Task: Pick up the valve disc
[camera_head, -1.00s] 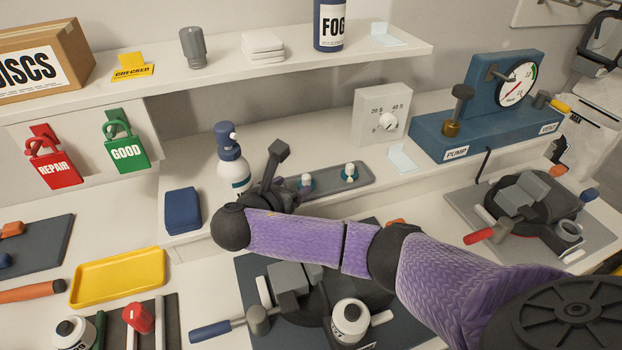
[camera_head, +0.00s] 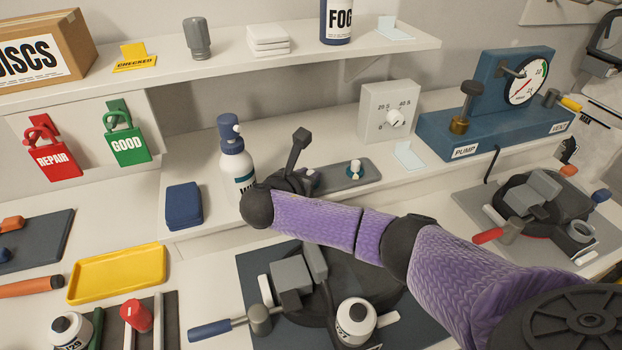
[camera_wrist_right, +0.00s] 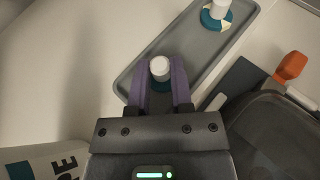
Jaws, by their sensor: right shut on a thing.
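Two valve discs, each teal with a white knob, are at the grey tray (camera_head: 338,186), which also shows in the right wrist view (camera_wrist_right: 190,42). My right gripper (camera_wrist_right: 160,88) is shut on the nearer valve disc (camera_wrist_right: 160,68), its purple fingers on either side. In the head view my right gripper (camera_head: 308,181) mostly hides this disc at the tray's left part. I cannot tell whether the disc touches the tray. The other valve disc (camera_head: 355,170) stands upright in the tray to the right, apart from the gripper, and shows in the wrist view (camera_wrist_right: 217,14). My left gripper is not in view.
A timer box (camera_head: 389,112) and blue pump stand (camera_head: 480,130) are behind and right. A shelf (camera_head: 220,62) overhangs the back.

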